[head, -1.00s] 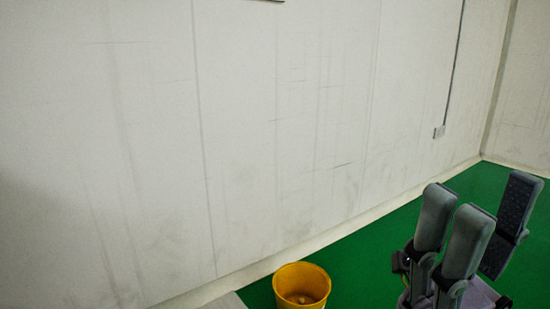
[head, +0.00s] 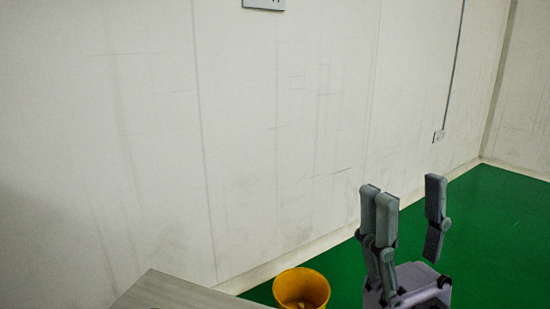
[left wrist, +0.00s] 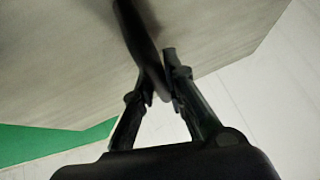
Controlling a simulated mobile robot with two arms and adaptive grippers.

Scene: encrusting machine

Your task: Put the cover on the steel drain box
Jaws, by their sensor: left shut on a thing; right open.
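My left gripper (left wrist: 160,88) shows only in the left wrist view. Its fingers are shut on a dark, narrow, curved piece (left wrist: 138,35) that runs up out of the picture. It may be the cover seen edge-on, but I cannot tell for sure. My right gripper (head: 405,198) is at the lower right of the head view. Its fingers point up and stand wide apart, with nothing between them. The steel drain box is not recognisable in either view.
A grey worktop (head: 178,290) shows its corner at the bottom of the head view. A yellow bucket (head: 302,291) stands beside it on the green floor (head: 490,225). The white wall (head: 270,130) is behind. A broad grey surface (left wrist: 70,60) fills much of the left wrist view.

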